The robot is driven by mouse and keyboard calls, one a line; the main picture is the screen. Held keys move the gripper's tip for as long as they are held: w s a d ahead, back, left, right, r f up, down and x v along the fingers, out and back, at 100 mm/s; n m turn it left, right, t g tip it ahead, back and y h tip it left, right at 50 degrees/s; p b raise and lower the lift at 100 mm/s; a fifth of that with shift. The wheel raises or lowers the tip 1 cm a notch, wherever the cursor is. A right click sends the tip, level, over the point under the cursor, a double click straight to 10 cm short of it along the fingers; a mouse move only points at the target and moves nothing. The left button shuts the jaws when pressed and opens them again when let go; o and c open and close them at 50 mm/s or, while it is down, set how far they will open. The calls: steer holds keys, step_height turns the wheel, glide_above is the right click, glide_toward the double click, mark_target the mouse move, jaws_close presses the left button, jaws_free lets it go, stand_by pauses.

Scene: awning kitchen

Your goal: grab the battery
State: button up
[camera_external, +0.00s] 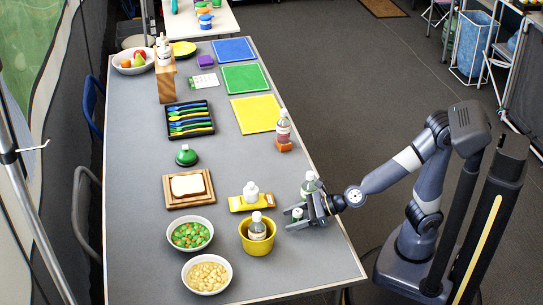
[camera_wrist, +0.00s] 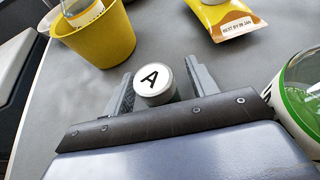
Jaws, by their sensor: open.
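The battery (camera_wrist: 154,79) looks like a small upright cylinder with a white top marked "A". In the wrist view it stands between the two fingers of my gripper (camera_wrist: 163,84). The fingers are open, one on each side, with a gap visible on the right; whether the left finger touches it is hard to tell. In the external view my gripper (camera_external: 301,216) is low over the table's right edge, and the battery (camera_external: 297,213) shows as a small pale cylinder at its fingers. The battery's lower part is hidden in the wrist view.
A yellow bucket (camera_external: 257,244) with a bottle in it stands left of my gripper. A green-labelled bottle (camera_external: 309,184) is close beside the gripper. A yellow packet (camera_external: 240,203) lies behind the bucket. Bowls (camera_external: 207,290) sit front left. The grey table (camera_external: 310,262) is bare in front.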

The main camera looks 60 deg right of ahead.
steer(key=shift+w+a+f, duration=0.1)
steer(key=shift+w+a, duration=0.05)
steer(key=shift+c, duration=0.3)
steer(key=c, duration=1.1)
